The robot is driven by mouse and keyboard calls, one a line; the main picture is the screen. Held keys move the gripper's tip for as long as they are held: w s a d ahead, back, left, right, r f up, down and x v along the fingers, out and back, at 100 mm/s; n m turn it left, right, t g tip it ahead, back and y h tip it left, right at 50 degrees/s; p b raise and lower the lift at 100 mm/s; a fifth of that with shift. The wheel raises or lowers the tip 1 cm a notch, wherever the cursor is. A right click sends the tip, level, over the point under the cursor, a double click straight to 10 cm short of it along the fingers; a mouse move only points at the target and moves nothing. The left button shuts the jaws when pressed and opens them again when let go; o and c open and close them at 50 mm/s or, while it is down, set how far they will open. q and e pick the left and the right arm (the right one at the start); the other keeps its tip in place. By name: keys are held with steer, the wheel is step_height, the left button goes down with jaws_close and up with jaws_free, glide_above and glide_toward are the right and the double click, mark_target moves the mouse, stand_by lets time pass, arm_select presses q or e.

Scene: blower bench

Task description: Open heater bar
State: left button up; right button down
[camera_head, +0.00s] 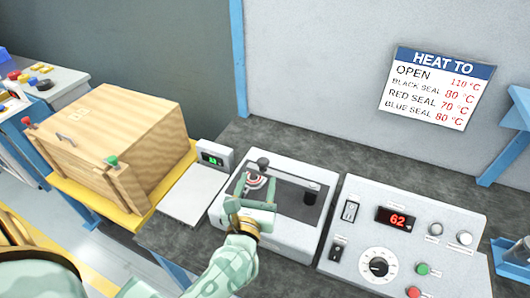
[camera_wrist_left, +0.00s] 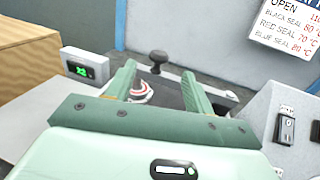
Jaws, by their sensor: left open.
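The heater unit (camera_head: 289,241) is a white box with a dark top plate, standing on the bench. A black-knobbed handle (camera_head: 263,163) rises at its back left; it also shows in the wrist view (camera_wrist_left: 158,58). A red-and-white ringed part (camera_head: 256,182) sits just in front of the knob, partly hidden by my gripper. My left gripper (camera_head: 257,186) is open over the left of the unit, with its fingers either side of the ringed part and pointing toward the knob. Nothing shows between the fingertips in its grip. I cannot tell which part is the heater bar. My right gripper is out of view.
A control panel (camera_head: 455,272) right of the unit reads 62 and has a dial (camera_head: 379,263). A dark cylinder (camera_head: 311,192) stands on the unit's right. A scale (camera_head: 192,196) and wooden box (camera_head: 120,135) are left. A wall sign (camera_head: 437,88) lists temperatures, OPEN 110 °C.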

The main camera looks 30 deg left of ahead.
mark_target(265, 157)
arm_select(q)
steer(key=x, duration=0.9)
steer(key=shift+w+a, duration=0.15)
steer(key=shift+w, duration=0.35)
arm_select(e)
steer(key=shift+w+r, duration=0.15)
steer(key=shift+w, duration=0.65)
